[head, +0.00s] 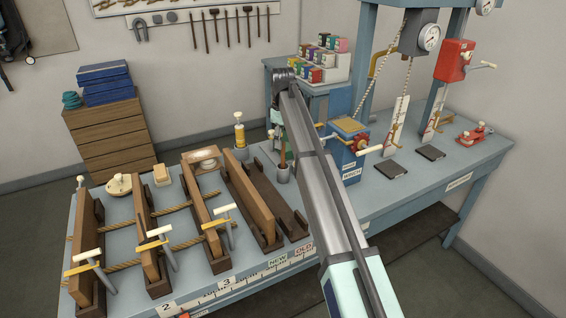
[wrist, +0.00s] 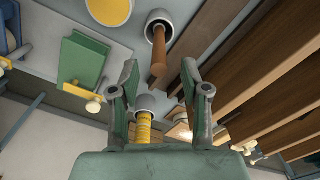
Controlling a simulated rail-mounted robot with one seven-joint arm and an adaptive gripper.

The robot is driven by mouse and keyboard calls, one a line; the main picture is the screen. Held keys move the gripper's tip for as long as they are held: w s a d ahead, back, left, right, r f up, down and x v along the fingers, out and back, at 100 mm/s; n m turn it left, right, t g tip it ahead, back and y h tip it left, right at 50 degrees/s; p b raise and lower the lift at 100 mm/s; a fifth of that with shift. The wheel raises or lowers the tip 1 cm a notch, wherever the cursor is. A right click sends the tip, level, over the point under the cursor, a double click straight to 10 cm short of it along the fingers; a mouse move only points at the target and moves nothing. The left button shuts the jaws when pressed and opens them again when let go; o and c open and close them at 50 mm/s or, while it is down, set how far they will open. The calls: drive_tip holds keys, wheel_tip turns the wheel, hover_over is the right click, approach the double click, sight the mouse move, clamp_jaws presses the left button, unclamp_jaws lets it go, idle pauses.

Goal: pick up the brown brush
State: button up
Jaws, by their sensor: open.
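The brown brush (wrist: 159,58) shows in the wrist view as a brown handle standing in a grey cup (wrist: 161,20). In the head view, the brush (head: 282,152) stands upright in its cup (head: 283,173) beside the wooden troughs, close to my arm. Its bristles are hidden in the cup. My gripper (wrist: 161,85) is open in the wrist view, with nothing between its fingers. The handle's free end shows near the gap between the fingertips, apart from both fingers. In the head view the gripper is largely hidden by my arm.
A yellow bottle (head: 239,130) stands left of the brush. Wooden troughs (head: 265,205) and frames with rope (head: 150,235) fill the bench's left. A blue box with a crank (head: 345,150) stands right of my arm. Wooden bars (wrist: 250,60) lie at right in the wrist view.

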sight(283, 151)
drive_tip(key=shift+d+f+p, duration=0.15)
drive_tip(key=shift+f+p, duration=1.05)
drive_tip(key=shift+f, duration=1.4)
clamp_jaws()
